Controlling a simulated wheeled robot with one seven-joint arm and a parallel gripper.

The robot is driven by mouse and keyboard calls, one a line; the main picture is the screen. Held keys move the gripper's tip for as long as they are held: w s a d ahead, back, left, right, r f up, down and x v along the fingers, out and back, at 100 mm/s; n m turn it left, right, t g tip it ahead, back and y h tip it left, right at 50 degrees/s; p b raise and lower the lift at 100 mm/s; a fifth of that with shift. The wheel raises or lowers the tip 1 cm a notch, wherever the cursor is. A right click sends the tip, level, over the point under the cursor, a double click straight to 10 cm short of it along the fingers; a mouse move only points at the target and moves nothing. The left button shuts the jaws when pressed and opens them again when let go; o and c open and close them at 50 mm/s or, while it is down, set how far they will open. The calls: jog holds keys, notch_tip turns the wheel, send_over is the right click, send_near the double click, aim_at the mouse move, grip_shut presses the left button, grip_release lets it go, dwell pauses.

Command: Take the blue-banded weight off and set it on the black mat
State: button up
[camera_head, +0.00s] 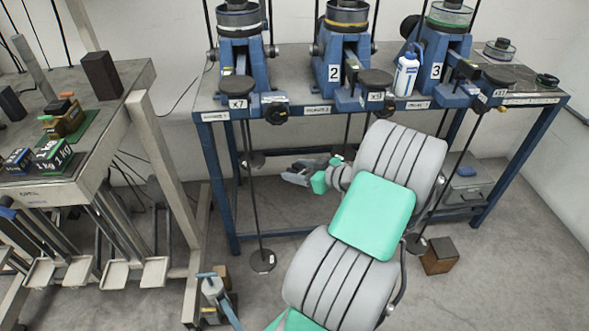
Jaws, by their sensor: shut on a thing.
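My gripper (291,176) is low under the long blue-framed bench, left of my forearm. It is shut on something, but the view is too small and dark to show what. A small dark disc (252,160) hangs on a rod just left of my gripper. A larger dark disc (262,261) is lower, near the floor. A dark flat patch, perhaps the black mat (515,73), lies on the bench's right end.
Three blue lever frames stand on the bench, two marked 2 (340,65) and 3 (440,65). A white bottle (405,75) stands between them. A left table (135,82) carries several blocks. A brown box (440,256) is on the floor. Bench legs and rods surround my gripper.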

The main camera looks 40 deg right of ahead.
jog(key=shift+s+d+b, duration=0.2)
jog(key=shift+s, duration=1.1)
jog(key=shift+s+d+b, duration=0.15)
jog(key=shift+s, duration=1.1)
